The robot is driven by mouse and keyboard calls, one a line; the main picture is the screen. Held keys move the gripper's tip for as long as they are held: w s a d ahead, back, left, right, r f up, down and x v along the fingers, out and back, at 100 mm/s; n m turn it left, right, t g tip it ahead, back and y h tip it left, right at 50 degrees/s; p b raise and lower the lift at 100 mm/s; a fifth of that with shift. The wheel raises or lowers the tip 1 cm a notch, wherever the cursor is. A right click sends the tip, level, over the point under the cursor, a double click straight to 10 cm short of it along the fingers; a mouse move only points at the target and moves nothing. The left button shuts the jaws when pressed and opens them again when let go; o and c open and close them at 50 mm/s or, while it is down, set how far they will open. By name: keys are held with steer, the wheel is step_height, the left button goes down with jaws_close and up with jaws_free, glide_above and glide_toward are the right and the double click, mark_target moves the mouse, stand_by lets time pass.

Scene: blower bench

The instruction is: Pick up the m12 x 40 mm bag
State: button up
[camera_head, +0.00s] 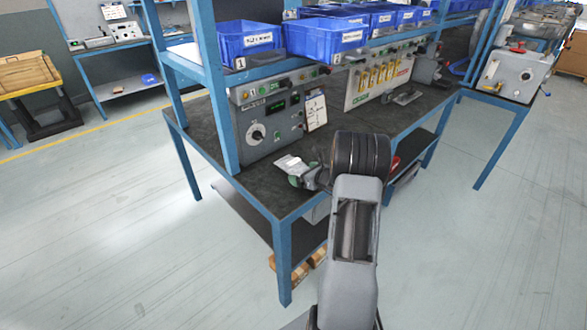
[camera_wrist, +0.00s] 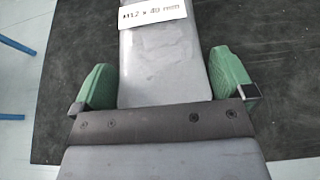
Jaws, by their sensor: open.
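The m12 x 40 mm bag (camera_wrist: 165,55) is a flat grey packet with a white printed label, lying on the dark bench top in the wrist view. In the head view, the bag (camera_head: 290,162) shows as a small pale patch near the bench's front edge. My gripper (camera_wrist: 163,85) has green fingers, one on each side of the bag, and is open. In the head view my gripper (camera_head: 305,176) is partly hidden by my arm.
A grey control box (camera_head: 266,112) with a dial stands behind the bag, with a label card (camera_head: 316,112) beside it. Blue bins (camera_head: 327,40) sit on the shelf above. The blue bench frame (camera_head: 250,203) borders the dark top, which is clear left of the bag.

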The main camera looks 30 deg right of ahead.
steer(key=c, duration=0.9)
steer(key=shift+r, duration=0.1)
steer(key=shift+c, duration=0.8)
steer(key=shift+r, duration=0.1)
